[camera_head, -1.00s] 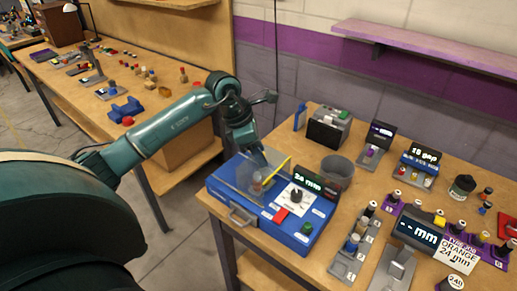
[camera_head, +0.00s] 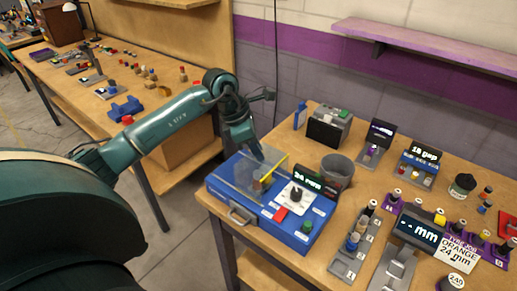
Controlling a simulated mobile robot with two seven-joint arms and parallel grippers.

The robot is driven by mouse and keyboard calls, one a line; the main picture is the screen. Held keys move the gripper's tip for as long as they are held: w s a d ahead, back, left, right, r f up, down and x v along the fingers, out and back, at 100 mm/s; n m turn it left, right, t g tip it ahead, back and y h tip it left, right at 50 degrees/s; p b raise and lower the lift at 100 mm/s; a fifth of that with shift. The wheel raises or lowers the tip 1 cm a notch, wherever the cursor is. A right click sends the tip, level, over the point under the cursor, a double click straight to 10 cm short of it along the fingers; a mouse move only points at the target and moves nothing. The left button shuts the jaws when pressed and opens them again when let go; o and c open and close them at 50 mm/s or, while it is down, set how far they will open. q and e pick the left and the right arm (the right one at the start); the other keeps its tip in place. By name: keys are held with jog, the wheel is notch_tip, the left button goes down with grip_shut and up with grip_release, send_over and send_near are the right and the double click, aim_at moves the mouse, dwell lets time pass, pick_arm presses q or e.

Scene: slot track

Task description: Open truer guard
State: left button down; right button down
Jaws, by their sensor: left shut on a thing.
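The truer is a blue box (camera_head: 229,195) near the table's left front edge, with a dial (camera_head: 296,194), a red button (camera_head: 281,215), a green button (camera_head: 306,228) and a display reading 24 mm (camera_head: 308,179). Its clear guard (camera_head: 245,177) covers the left part of the top and has a yellow bar (camera_head: 277,168) along one edge. The guard looks slightly tilted; how far is hard to tell. My left gripper (camera_head: 261,160) is shut on the guard at the yellow bar; its fingertips are partly hidden. A small brown item shows beneath the clear panel. My right gripper is out of view.
A grey bin (camera_head: 338,171) stands right behind the truer. A grey rack with bottles (camera_head: 354,242) is to its right. Farther right are more displays, bottles and an ORANGE 24 mm card (camera_head: 457,253). A purple shelf (camera_head: 430,48) hangs on the wall.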

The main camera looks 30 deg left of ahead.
pick_arm(q)
jog(key=a+b, duration=0.2)
jog(key=a, duration=0.7)
jog(key=shift+w+b, duration=0.35)
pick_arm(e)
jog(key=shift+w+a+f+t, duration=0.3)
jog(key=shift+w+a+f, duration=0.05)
pick_arm(q)
jog(key=c, duration=1.3)
grip_release()
jog(key=b+v, duration=0.1)
jog(key=v, duration=1.2)
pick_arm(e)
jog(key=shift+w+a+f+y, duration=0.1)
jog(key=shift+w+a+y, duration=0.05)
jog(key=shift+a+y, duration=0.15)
